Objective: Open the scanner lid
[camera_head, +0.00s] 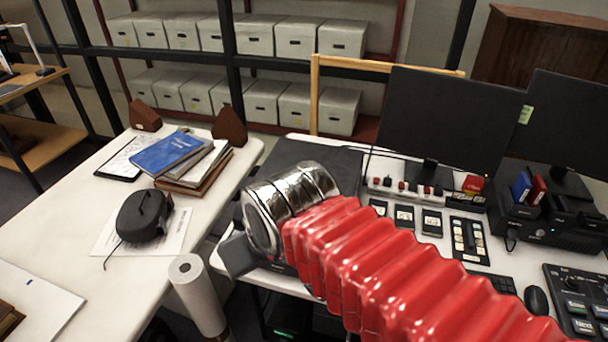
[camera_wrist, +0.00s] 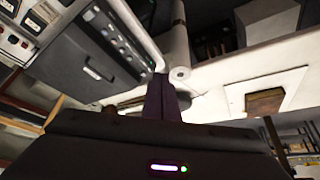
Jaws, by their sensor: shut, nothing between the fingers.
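The scanner, with a flat dark grey lid (camera_head: 340,163), sits on the white desk, partly hidden behind my arm. Its lid appears to lie flat and shut. In the wrist view the dark panel (camera_wrist: 75,62) shows a small pale handle or label, with a strip of buttons beside it along the white desk edge. My gripper (camera_head: 238,256) is at the scanner's left front, mostly hidden by my silver wrist. Its dark fingers (camera_wrist: 160,95) are together and empty in the wrist view, near the scanner's corner. I cannot tell whether they touch it.
Two monitors (camera_head: 447,120), switches and control boxes stand right of the scanner. A white paper roll (camera_head: 197,290) stands between the desks, close to my gripper. The left table (camera_head: 60,230) holds books (camera_head: 168,152), papers and a black device (camera_head: 144,215). Shelves of boxes stand behind.

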